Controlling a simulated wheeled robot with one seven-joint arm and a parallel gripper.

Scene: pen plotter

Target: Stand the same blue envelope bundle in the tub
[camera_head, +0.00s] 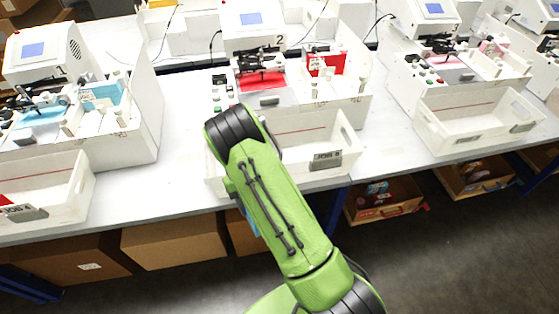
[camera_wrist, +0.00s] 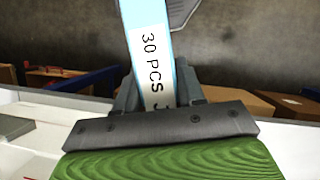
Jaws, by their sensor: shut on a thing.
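My gripper (camera_wrist: 158,92) is shut on a light blue envelope bundle (camera_wrist: 184,82) with a white band (camera_wrist: 147,45) reading "30 PCS". In the wrist view the bundle stands out beyond the jaws, over the floor and shelf side. In the head view my green arm hides the gripper; a small light blue patch (camera_head: 250,222) shows beside the arm, below the bench edge, and seems to be the bundle. The middle white tub (camera_head: 214,183) is partly behind my arm; its visible inside looks empty. Another white tub (camera_head: 70,188) at left has something red in it.
A third tub (camera_head: 475,140) stands at right. Plotter stations stand behind the tubs; the left one holds light blue envelopes (camera_head: 100,95), the middle one red ones (camera_head: 325,63). Cardboard boxes (camera_head: 175,240) and blue bench legs (camera_head: 335,208) are below the bench (camera_head: 400,165).

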